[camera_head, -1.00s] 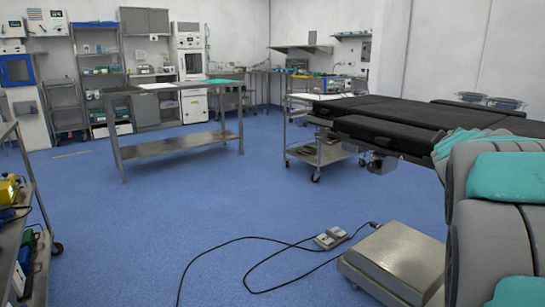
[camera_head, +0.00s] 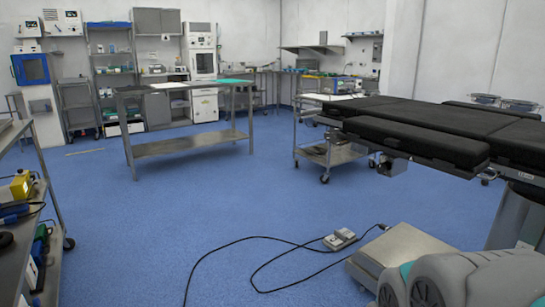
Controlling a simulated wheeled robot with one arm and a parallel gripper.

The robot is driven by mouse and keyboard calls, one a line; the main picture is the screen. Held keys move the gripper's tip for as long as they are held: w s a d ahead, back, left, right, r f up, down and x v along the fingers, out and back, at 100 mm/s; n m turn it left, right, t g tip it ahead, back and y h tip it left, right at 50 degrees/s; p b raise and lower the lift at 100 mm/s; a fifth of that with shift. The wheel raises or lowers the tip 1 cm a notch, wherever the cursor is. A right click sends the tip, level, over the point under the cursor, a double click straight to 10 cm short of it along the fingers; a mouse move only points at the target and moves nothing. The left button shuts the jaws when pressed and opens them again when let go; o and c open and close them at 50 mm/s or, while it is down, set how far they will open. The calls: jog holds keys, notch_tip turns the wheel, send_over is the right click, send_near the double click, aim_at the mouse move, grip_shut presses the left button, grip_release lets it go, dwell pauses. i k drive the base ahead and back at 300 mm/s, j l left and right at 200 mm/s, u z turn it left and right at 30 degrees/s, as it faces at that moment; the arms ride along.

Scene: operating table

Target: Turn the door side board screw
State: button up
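The operating table (camera_head: 447,121) with black pads stands on the right. A small metal fitting (camera_head: 391,167) hangs under the near left end of its side pad; I cannot tell whether it is the screw. No screw is clearly visible. My grey and teal arm (camera_head: 452,281) fills the bottom right corner, in front of the table's base plate. My gripper is out of the frame.
A foot pedal (camera_head: 340,239) with a black cable lies on the blue floor left of the metal base plate (camera_head: 402,244). A steel table (camera_head: 185,147) stands mid-left, a cart (camera_head: 330,155) behind the operating table, and a loaded shelf (camera_head: 24,211) far left.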

aim_at(380, 168)
jog(key=i+z, duration=0.1)
jog(key=z, duration=0.65)
jog(key=i+j+z, duration=0.25)
jog(key=j, duration=0.15)
jog(key=j+z, duration=0.3)
jog(key=i+j+z, duration=0.25)
jog(key=j, duration=0.35)
jog(key=j+z, duration=0.3)
jog(key=j, duration=1.2)
